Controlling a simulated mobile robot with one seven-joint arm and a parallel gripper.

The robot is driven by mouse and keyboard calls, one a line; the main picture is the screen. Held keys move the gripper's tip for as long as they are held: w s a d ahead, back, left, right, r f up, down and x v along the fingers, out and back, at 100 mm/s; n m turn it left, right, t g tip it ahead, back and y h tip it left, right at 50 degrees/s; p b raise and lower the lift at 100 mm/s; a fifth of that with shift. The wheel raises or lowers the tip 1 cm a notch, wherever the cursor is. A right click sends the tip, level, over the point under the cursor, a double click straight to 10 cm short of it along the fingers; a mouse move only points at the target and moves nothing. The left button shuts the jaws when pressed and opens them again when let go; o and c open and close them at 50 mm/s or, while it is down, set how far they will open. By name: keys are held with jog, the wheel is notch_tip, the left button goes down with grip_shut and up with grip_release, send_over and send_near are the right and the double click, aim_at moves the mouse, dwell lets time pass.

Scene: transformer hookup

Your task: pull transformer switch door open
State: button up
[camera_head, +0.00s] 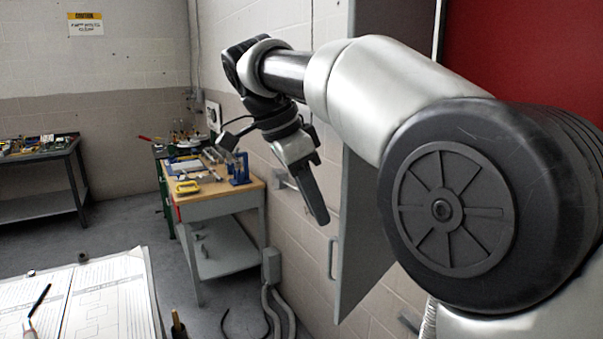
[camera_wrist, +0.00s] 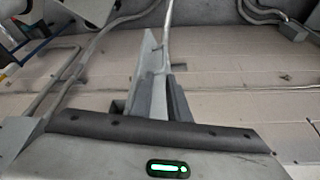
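The grey switch cabinet (camera_head: 370,225) is on the right wall, partly hidden behind my arm. A slim vertical handle (camera_head: 333,258) shows low on its left side. I cannot tell whether its door is ajar. My gripper (camera_head: 318,205) points down in front of the wall, with its fingers left of the cabinet and above the handle in the picture. In the wrist view my gripper (camera_wrist: 165,85) has its fingers close together at the middle, with nothing visible held. I cannot pick out the handle with certainty there.
A wooden-topped workbench (camera_head: 215,185) with tools stands along the wall at left. A grey electrical box (camera_head: 271,266) with conduits is low on the wall. A table with papers (camera_head: 100,300) is at the front left. Grey floor (camera_head: 225,300) between them is mostly clear.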

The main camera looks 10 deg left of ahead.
jog(key=p+v, duration=0.1)
jog(key=v, duration=0.5)
jog(key=shift+a+r, duration=0.2)
jog(key=shift+a, duration=0.05)
jog(key=shift+s, duration=0.1)
